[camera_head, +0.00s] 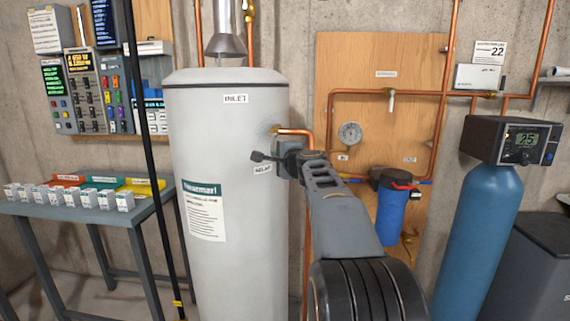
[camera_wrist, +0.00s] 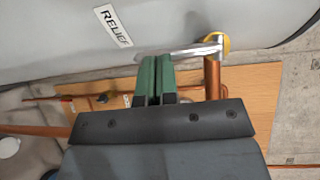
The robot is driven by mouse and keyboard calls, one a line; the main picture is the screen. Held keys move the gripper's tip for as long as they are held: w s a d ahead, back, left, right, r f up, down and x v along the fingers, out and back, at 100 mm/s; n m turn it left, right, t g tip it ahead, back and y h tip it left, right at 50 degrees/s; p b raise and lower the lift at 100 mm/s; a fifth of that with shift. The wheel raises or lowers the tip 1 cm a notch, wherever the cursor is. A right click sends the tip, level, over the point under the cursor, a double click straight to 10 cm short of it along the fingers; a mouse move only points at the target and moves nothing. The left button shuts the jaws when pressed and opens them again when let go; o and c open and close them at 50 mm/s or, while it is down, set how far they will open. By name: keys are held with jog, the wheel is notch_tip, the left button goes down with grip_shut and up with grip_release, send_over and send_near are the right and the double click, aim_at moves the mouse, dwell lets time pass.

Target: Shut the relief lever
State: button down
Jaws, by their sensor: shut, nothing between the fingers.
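The relief lever (camera_wrist: 178,53) is a thin silver bar in the wrist view. It runs left from the valve by a yellow fitting (camera_wrist: 222,44) on the grey tank (camera_wrist: 60,50), below the RELIEF label (camera_wrist: 113,26). My gripper (camera_wrist: 156,60) has its two green fingers together and empty. Their tips appear right at the lever's near side; I cannot tell whether they touch it. In the head view my gripper (camera_head: 259,157) is in front of the tank (camera_head: 225,120), near the RELIEF label (camera_head: 263,170). The lever is not clear there.
A copper pipe (camera_head: 297,131) leaves the tank beside my gripper. A wooden board (camera_head: 350,55) with a gauge (camera_head: 349,133) and blue filter (camera_head: 391,215) is behind my arm. A blue cylinder (camera_head: 480,230) stands right, a grey bench (camera_head: 60,208) left.

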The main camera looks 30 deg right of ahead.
jog(key=shift+w, duration=0.1)
dwell(0.3)
jog(key=s+a+b, duration=0.1)
jog(key=s+b, duration=0.2)
jog(key=s, duration=1.1)
jog(key=s+a+f+n+g+y+p, duration=0.1)
jog(key=s+a+f+n+g+p, duration=0.2)
jog(key=f, duration=0.4)
jog(key=s+a+f+n+g+y+p, duration=0.1)
jog(key=a+f+n+g, duration=0.35)
jog(key=f, duration=0.25)
jog(key=s+a+f+n+g+p, duration=0.2)
jog(key=s+a+n+g+p, duration=0.4)
jog(key=s+a+n+p, duration=0.4)
jog(key=shift+s+a+n+h+p, duration=0.35)
jog(key=shift+a+n+p, duration=0.8)
jog(key=shift+a, duration=0.9)
